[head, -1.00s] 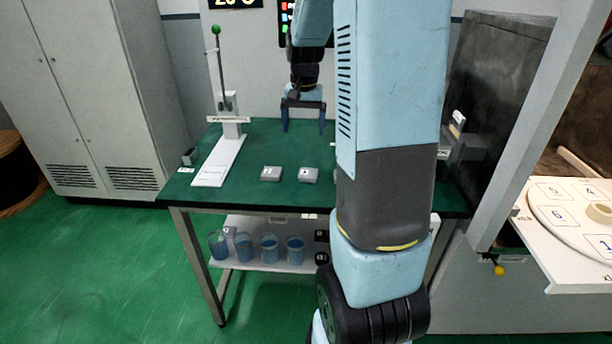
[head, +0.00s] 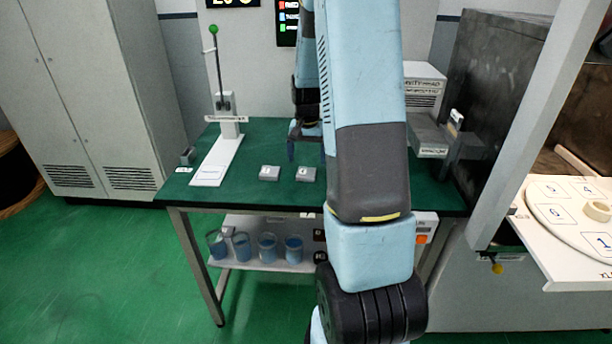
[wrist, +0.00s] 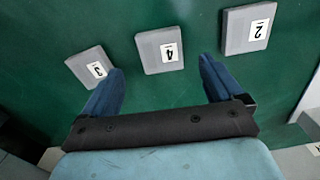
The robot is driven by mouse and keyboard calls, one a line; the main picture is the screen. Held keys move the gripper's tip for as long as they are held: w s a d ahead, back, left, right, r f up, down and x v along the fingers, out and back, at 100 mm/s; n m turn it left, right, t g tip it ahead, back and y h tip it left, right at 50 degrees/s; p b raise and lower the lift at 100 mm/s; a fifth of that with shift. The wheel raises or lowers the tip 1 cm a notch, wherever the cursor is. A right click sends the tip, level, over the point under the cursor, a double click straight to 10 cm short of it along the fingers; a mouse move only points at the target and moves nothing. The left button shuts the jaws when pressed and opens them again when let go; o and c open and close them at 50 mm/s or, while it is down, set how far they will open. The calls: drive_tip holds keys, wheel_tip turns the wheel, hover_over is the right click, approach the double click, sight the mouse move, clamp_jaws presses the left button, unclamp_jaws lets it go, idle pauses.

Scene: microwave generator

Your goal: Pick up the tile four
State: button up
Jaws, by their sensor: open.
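In the wrist view, tile four (wrist: 160,51) is a grey square block with a white label reading 4, lying flat on the green table (wrist: 150,100). It lies just beyond the fingertips, roughly centred between them. My gripper (wrist: 160,68) is open and empty, its two blue fingers apart. Tile three (wrist: 90,67) lies to the left, close by the left fingertip. Tile two (wrist: 249,28) lies to the right. In the head view my gripper (head: 306,155) hangs over the table, partly behind my arm. I cannot make out tile four in the head view.
In the head view, two grey tiles (head: 269,173) (head: 306,174) lie left of my arm. A white stand with a green-knobbed lever (head: 219,160) is at the table's left. Grey boxes (head: 428,135) stand at the right. Blue beakers (head: 267,248) sit on the lower shelf.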

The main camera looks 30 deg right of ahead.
sight(306, 172)
drive_tip(key=shift+w+f, duration=0.1)
drive_tip(key=shift+f, duration=2.55)
drive_tip(key=shift+a, duration=0.1)
drive_tip(key=c, duration=1.3)
drive_tip(key=shift+o, duration=0.2)
drive_tip(key=shift+r, duration=0.15)
